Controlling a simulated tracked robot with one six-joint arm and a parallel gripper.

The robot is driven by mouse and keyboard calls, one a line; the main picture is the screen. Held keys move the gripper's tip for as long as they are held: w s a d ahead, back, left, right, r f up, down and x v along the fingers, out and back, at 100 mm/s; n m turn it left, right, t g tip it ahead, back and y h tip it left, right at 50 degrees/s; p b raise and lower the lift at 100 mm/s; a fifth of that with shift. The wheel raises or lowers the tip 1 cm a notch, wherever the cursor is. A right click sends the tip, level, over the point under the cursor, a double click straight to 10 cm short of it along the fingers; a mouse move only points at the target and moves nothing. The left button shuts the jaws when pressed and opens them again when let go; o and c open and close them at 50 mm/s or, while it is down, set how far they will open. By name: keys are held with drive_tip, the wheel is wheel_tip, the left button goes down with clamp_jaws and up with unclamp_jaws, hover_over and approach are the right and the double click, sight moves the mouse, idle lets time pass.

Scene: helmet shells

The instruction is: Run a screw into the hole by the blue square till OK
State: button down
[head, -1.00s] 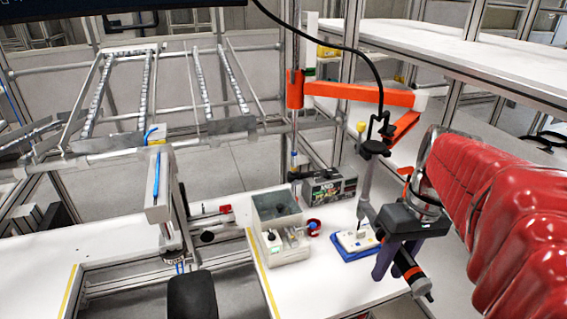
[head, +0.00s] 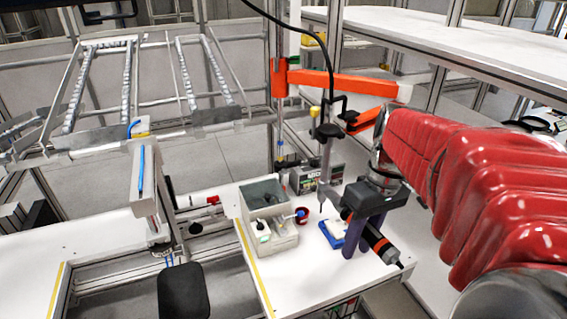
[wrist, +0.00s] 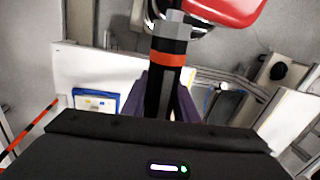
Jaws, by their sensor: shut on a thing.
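My gripper (head: 357,241) is shut on the black handle with an orange band (head: 378,240), which seems to belong to the power screwdriver. The handle also shows between my purple fingers in the wrist view (wrist: 166,75). The screwdriver's grey upright body (head: 326,155) hangs from the orange support arm (head: 340,84). Its thin bit points down, a little left of the blue tray. The blue tray (head: 326,236) holds a white part, partly hidden by my gripper; the wrist view shows the white part (wrist: 96,102) more clearly. The blue square, the hole and any screw are too small to tell.
A black cable (head: 290,28) runs to the support arm. White shelving (head: 440,50) is at the right.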

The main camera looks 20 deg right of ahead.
drive_tip(key=shift+w+a, duration=1.2)
drive_tip(key=shift+w, duration=0.3)
drive_tip(key=w+a, duration=0.4)
drive_tip(key=w, duration=0.2)
drive_tip(key=shift+w+a, duration=0.15)
drive_tip(key=shift+a, duration=0.2)
drive_tip(key=shift+f, duration=0.1)
drive_tip(key=shift+f, duration=2.65)
drive_tip(key=shift+f, duration=2.9)
